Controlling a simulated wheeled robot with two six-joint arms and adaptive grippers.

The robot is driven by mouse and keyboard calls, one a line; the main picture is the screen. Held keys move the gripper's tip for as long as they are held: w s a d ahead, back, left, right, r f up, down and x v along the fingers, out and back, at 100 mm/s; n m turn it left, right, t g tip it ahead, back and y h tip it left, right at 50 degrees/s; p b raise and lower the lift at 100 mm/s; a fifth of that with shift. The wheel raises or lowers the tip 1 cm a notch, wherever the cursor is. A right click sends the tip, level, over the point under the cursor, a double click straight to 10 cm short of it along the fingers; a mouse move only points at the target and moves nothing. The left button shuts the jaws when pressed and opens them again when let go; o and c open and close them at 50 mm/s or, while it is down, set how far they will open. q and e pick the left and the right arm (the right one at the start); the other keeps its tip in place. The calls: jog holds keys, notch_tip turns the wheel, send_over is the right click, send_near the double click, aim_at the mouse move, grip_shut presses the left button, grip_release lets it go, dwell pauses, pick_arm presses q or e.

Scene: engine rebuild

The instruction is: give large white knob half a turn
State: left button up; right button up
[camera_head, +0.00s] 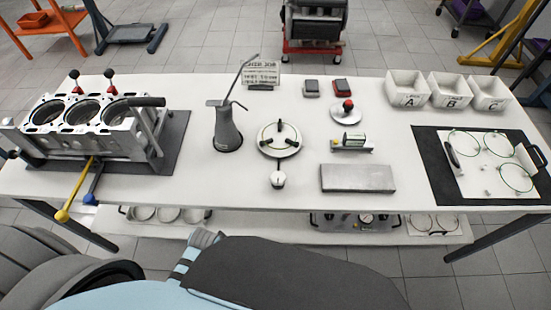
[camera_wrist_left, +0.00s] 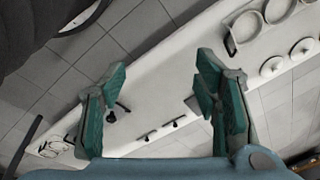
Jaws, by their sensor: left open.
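A large round white knob-like disc (camera_head: 268,148) with dark three-armed fittings on top lies near the middle of the table in the head view. A small white ball-like piece (camera_head: 278,180) sits just in front of it. I cannot tell which of these turns. My left gripper (camera_wrist_left: 162,72) is open and empty in the left wrist view, with its teal fingers spread apart. It is not touching the disc. Neither gripper shows in the head view; only parts of my arms show at the bottom. My right gripper is not in view.
An engine block (camera_head: 90,130) stands at left, with yellow and blue levers toward the front edge. An oil can (camera_head: 228,130) stands left of the disc. A grey block (camera_head: 357,179), a red-knobbed disc (camera_head: 344,118) and white bins (camera_head: 408,90) are to the right.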

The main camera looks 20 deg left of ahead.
pick_arm(q)
jog(key=w+d+r+m+p, duration=0.1)
jog(key=w+r+m+p, duration=0.15)
jog(key=r, duration=0.75)
jog(key=w+d+r+m+p, duration=0.1)
jog(key=w+r+p, duration=0.25)
jog(key=r, duration=0.75)
notch_tip(320, 180, up, 10)
jog(key=m+g, duration=0.2)
jog(key=m, duration=1.4)
send_over(278, 177)
jog(key=shift+h, duration=0.4)
notch_tip(278, 177, down, 13)
jog(key=b, duration=0.3)
jog(key=shift+w+f, duration=0.1)
jog(key=shift+f, duration=0.05)
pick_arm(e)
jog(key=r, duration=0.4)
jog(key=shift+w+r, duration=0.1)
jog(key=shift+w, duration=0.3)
pick_arm(q)
jog(key=shift+c, duration=0.6)
jog(key=c, duration=1)
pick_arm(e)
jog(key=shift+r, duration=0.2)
